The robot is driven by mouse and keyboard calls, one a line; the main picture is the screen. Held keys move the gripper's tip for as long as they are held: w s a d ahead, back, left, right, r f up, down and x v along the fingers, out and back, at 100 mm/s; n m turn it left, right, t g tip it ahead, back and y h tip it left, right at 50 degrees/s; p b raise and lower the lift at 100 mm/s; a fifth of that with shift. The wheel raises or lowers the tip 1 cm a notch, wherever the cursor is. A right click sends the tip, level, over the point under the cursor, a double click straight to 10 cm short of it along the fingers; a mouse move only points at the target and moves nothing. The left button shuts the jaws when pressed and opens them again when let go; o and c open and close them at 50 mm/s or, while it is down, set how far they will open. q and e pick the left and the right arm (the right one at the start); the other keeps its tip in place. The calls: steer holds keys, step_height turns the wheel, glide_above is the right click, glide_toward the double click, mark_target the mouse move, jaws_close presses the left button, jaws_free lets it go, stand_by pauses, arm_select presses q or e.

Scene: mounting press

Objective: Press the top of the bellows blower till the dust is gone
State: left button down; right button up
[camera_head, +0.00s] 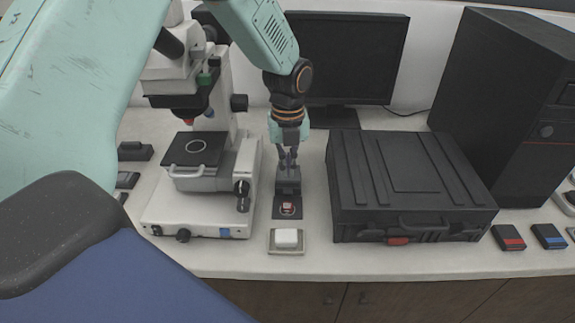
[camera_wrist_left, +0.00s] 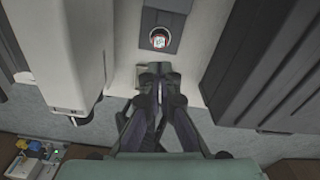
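The bellows blower (camera_head: 288,186) appears to be the dark grey block between the microscope and the black case. In front of it a dark plate (camera_head: 278,214) carries a small red-and-pale piece (camera_head: 287,208) in a round seat. The piece also shows in the wrist view (camera_wrist_left: 159,39) with pale flecks; whether these are dust I cannot tell. My left gripper (camera_head: 288,163) points down over the blower's top, its fingers close together with nothing visibly held. Whether the tips touch the top I cannot tell. In the wrist view the gripper (camera_wrist_left: 161,76) shows the same narrow fingers. My right gripper is out of view.
The white microscope (camera_head: 205,215) stands close on the left and the black case (camera_head: 400,185) close on the right. A white block (camera_head: 286,238) sits on a small tray in front of the plate, near the table edge. A monitor (camera_head: 350,60) stands behind.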

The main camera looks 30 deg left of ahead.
arm_select(q)
steer(key=shift+f, duration=0.1)
stand_by(0.3)
steer(key=w+a+r+m+t+y+b, duration=0.2)
steer(key=w+a+r+m+t+y, duration=0.1)
steer(key=w+y, duration=0.4)
steer(key=shift+a+r+m+t+y, duration=0.15)
steer(key=shift+a+m+t+y, duration=0.2)
steer(key=shift+m+y, duration=0.3)
steer(key=shift+d, duration=0.1)
stand_by(0.3)
